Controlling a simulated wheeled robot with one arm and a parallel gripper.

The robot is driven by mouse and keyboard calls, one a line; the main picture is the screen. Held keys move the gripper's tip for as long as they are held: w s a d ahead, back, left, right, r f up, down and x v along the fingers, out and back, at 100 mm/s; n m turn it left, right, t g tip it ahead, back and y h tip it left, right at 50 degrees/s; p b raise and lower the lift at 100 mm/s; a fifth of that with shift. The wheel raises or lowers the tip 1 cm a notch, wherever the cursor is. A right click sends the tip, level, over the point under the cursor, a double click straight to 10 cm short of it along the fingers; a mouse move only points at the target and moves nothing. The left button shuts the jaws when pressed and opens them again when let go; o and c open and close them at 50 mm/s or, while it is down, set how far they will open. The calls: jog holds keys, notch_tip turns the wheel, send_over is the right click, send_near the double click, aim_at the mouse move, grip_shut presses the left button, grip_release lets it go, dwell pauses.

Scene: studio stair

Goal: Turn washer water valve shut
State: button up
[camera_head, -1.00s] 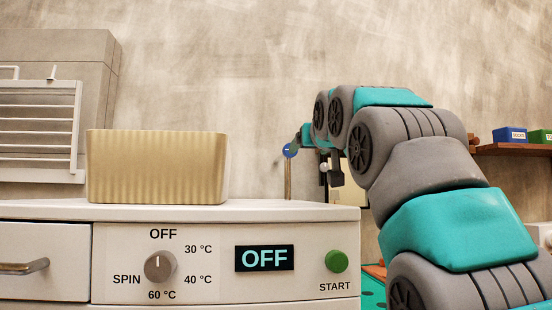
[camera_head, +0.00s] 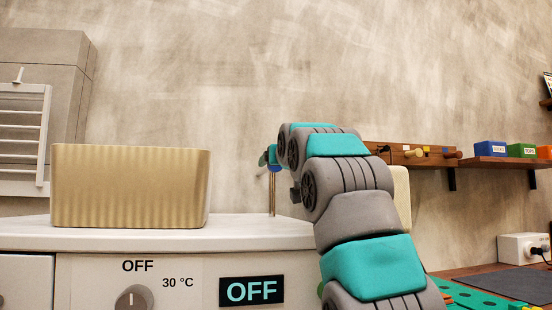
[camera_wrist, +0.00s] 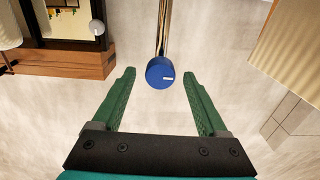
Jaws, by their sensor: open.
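The blue round valve knob (camera_wrist: 160,73) with a small white mark is on a brass-coloured pipe (camera_wrist: 165,25) in the wrist view. My gripper (camera_wrist: 158,80) is open, with one green finger on each side of the knob and a gap on both sides. In the head view the blue knob (camera_head: 275,169) shows small at the top of the thin upright pipe (camera_head: 272,195), behind the washer's right side. My arm's end is beside it there and partly hides it. The washer (camera_head: 180,241) has a dial and a display reading OFF.
A ribbed beige bin (camera_head: 130,187) stands on the washer top. A wooden peg rail (camera_head: 410,155) and a shelf (camera_head: 500,162) with small coloured boxes are on the wall at right. A white socket box (camera_head: 523,247) is lower right.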

jog(key=shift+p+x, duration=0.3)
jog(key=shift+x, duration=0.6)
jog(key=shift+c, duration=0.2)
grip_shut()
